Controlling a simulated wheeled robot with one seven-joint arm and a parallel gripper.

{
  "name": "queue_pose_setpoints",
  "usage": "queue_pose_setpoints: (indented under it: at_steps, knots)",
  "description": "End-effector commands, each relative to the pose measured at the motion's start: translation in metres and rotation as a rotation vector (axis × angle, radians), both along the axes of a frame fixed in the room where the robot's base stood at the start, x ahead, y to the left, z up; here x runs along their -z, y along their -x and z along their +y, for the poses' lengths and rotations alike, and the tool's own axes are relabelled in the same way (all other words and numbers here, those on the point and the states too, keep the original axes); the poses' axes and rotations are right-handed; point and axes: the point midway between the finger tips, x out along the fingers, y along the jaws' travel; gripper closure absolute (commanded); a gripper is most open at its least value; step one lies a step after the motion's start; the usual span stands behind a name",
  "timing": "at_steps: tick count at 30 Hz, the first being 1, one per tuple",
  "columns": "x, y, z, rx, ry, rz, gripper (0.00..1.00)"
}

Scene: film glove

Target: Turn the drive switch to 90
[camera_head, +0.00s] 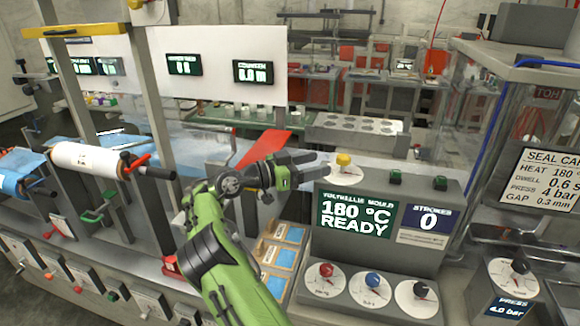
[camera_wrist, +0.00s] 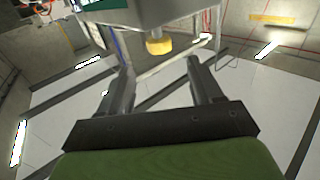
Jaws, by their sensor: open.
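No label reading "drive" is legible, so I cannot tell which control is the drive switch. A yellow knob (camera_head: 344,160) stands on a white round dial (camera_head: 345,178) on top of the grey console. My gripper (camera_head: 309,166) is open and empty, just left of the yellow knob with its fingers pointing toward it. In the wrist view the yellow knob (camera_wrist: 159,46) shows beyond and between the spread fingertips, with a gap. A red knob (camera_head: 326,270), a blue knob (camera_head: 373,279) and a black knob (camera_head: 420,290) sit on dials on the console's lower ledge. Their markings are too small to read.
The console's screen (camera_head: 354,215) reads 180 °C READY, and a strokes display (camera_head: 428,221) reads 0. Two green buttons (camera_head: 395,178) (camera_head: 440,183) stand right of the yellow knob. A clear-walled machine (camera_head: 480,120) rises at right. A film roll (camera_head: 85,159) lies left.

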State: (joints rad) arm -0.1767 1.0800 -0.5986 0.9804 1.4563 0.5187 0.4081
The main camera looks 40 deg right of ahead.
Motion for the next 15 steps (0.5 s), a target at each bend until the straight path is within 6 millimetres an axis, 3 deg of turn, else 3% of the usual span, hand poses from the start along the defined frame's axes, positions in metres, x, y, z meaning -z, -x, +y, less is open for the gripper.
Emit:
queue_pose_setpoints:
  at_steps: [3,7,15]
  knots:
    - [-0.004,-0.01,0.035,-0.005,0.005,0.003,0.35]
    - [-0.004,-0.016,0.064,-0.004,0.005,0.001,0.35]
    - [-0.001,-0.02,0.085,0.001,-0.001,0.001,0.35]
